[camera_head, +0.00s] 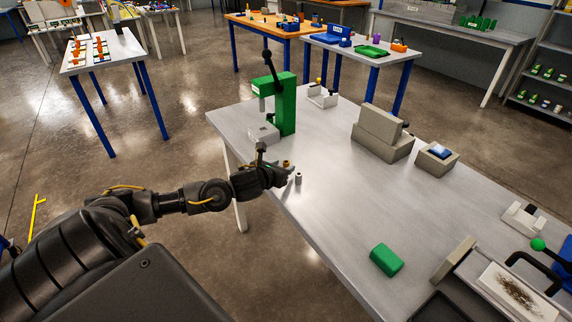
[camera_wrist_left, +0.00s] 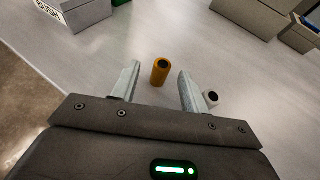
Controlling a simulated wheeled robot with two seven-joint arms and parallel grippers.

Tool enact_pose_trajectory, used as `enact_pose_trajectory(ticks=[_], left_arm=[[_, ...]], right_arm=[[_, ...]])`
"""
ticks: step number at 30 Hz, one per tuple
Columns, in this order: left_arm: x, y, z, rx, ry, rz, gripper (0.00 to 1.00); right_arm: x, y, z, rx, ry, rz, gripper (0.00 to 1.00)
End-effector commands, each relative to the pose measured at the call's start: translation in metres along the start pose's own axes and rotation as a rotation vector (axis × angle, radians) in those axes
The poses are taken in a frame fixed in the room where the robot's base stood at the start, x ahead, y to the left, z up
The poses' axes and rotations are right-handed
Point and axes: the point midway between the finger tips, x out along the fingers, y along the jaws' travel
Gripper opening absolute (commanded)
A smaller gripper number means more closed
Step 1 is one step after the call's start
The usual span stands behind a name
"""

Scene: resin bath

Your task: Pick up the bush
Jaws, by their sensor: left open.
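A brass-coloured bush (camera_wrist_left: 160,72), a short upright cylinder with a dark hole in its top, stands on the grey table. In the head view the bush (camera_head: 286,162) shows just past my left gripper (camera_head: 288,169). In the left wrist view my left gripper (camera_wrist_left: 159,76) is open, with one finger on each side of the bush's line. The bush stands about level with the fingertips, with gaps on both sides; I cannot tell if it is fully between them. A smaller grey cylinder (camera_wrist_left: 211,98) with a dark hole stands just outside the right finger. My right gripper is not in view.
A green press (camera_head: 287,105) with a grey block (camera_head: 263,134) at its foot stands behind the gripper. Grey blocks (camera_head: 383,145) stand farther right. A green block (camera_head: 386,260) lies near the front edge. The middle of the table is clear.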

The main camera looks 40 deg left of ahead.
Motion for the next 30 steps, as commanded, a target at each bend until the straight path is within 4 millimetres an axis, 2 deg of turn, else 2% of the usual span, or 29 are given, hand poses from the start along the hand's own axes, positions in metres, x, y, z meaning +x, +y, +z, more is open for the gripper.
enact_pose_trajectory(ticks=[1,6,15,25,30], left_arm=[[0.007,-0.001,0.006,-0.003,-0.001,0.002,0.45],[0.027,-0.001,0.003,-0.001,0.001,0.000,0.45],[0.031,-0.001,0.002,0.001,0.001,0.000,0.43],[0.030,-0.001,0.002,0.001,0.001,0.000,0.00],[0.030,-0.001,0.002,0.001,0.000,0.000,0.00]], right_arm=[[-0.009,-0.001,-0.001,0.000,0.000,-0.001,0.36],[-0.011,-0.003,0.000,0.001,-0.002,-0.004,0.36],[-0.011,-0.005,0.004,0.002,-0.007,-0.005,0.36],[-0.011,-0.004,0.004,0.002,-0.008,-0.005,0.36],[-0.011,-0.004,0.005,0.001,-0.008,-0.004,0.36]])
